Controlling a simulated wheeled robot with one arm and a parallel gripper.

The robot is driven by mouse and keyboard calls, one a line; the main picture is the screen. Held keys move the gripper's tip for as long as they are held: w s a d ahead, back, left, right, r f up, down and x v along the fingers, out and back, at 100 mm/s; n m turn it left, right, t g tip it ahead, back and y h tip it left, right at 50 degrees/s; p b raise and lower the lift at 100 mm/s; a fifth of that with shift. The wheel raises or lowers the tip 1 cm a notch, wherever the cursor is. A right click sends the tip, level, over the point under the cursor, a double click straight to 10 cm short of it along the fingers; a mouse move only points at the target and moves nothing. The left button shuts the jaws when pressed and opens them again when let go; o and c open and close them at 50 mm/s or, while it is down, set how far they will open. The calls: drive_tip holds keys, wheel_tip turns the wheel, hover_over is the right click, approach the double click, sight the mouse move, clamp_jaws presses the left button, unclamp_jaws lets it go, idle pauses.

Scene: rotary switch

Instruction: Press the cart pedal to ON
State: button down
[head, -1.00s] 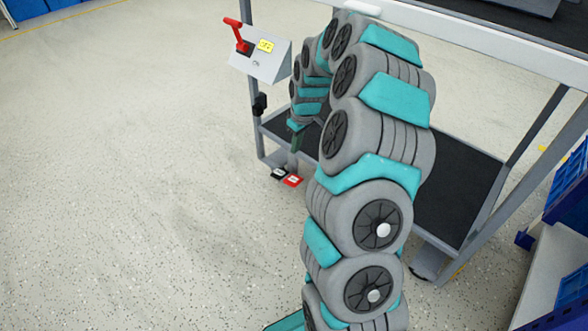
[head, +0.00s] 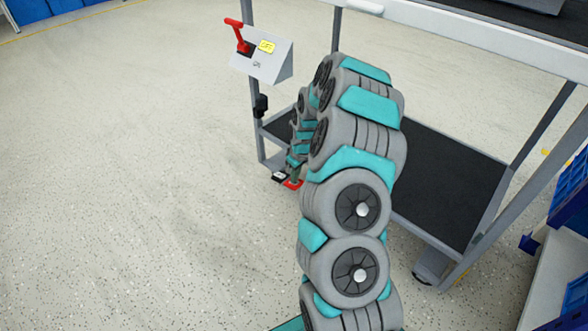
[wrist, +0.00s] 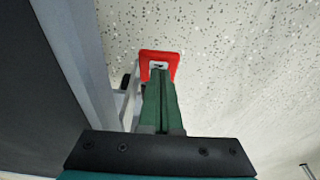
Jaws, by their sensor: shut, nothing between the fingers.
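The cart's foot pedal shows low at the cart's left corner in the head view, with a red part (head: 292,184) and a black part (head: 279,176) beside it. In the wrist view the red part (wrist: 145,68) has a pale label whose text I cannot read. My gripper (head: 295,179) points down at the red part; its green fingers (wrist: 160,74) are together and empty. The fingertips overlap the red part in both views; I cannot tell whether they touch it. They hide some of it.
The cart (head: 452,175) has a dark lower shelf beside my arm. A sloped grey box (head: 262,64) with a red handle (head: 236,33) and a yellow label (head: 266,46) sits on its left post. Speckled floor is clear at left. Blue crates (head: 568,205) stand at right.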

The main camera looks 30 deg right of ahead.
drive_tip(key=shift+f, duration=0.1)
drive_tip(key=shift+s+d+f, duration=0.15)
drive_tip(key=shift+s+f, duration=0.1)
drive_tip(key=shift+s, duration=0.1)
idle(0.4)
drive_tip(key=shift+w+r+p, duration=0.15)
drive_tip(key=shift+r+p, duration=0.2)
drive_tip(key=shift+r, duration=0.3)
wheel_tip(320, 180, up, 12)
drive_tip(key=s+p, duration=0.1)
drive_tip(key=s, duration=0.1)
drive_tip(key=shift+s+d, duration=0.25)
drive_tip(key=shift+d, duration=0.15)
drive_tip(key=shift+a+r+p, duration=0.1)
drive_tip(key=shift+p, duration=0.2)
